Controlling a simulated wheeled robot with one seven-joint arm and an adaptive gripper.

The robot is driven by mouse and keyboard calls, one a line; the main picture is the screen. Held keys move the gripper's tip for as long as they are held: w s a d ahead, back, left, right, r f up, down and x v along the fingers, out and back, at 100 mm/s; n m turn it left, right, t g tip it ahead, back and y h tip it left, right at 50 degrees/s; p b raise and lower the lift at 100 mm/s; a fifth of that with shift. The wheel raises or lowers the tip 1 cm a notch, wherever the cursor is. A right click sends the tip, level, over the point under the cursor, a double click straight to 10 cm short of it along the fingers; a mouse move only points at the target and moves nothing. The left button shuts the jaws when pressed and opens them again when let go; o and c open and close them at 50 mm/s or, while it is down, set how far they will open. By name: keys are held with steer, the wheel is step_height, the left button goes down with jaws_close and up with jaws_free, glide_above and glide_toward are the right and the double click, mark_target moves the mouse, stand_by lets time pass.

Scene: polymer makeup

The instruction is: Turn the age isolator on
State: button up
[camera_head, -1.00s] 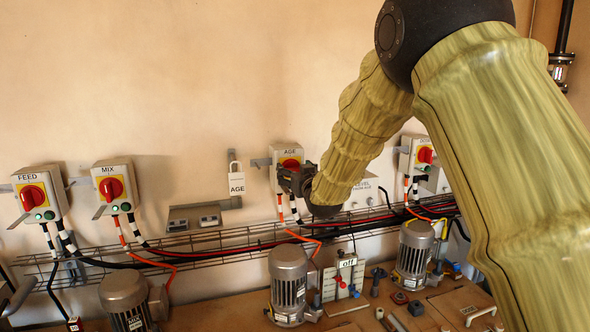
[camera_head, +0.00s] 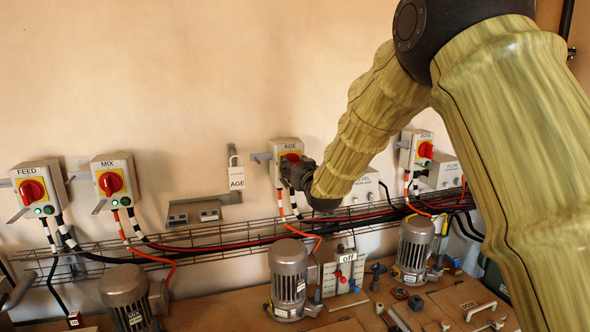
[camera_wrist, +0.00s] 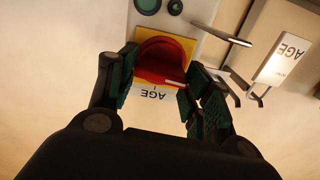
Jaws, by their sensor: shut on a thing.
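The AGE isolator (camera_head: 286,146) is a grey box on the wall with a red rotary knob on a yellow plate. My gripper (camera_head: 297,172) is at its front and hides its lower part in the head view. In the wrist view the box appears upside down, and the red knob (camera_wrist: 164,62) sits between the two fingers of my gripper (camera_wrist: 158,85). The fingers are closed on the knob's sides. A white mark on the knob points right in that view. The AGE padlock tag (camera_head: 237,178) hangs on the wall to the left; it also shows in the wrist view (camera_wrist: 283,58).
FEED (camera_head: 37,188) and MIX (camera_head: 112,180) isolators are to the left, and another red-knobbed isolator (camera_head: 417,151) is to the right. A wire cable tray (camera_head: 200,250) runs below. Motors, including one near the middle (camera_head: 288,275), stand on the bench (camera_head: 345,318).

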steer(key=shift+w+d+f+m+b, duration=0.1)
steer(key=shift+m+b, duration=2.65)
steer(key=shift+m, duration=0.1)
steer(key=shift+s+d+f+m+b, duration=0.1)
steer(key=shift+f+m+b, duration=0.05)
steer(key=shift+m+b, duration=2.7)
steer(key=shift+w+d+f+m+b, duration=0.1)
steer(key=shift+m+b, duration=2.55)
steer(key=shift+m, duration=0.25)
steer(key=o, duration=1)
steer(key=shift+r, duration=0.1)
steer(key=v, duration=1.2)
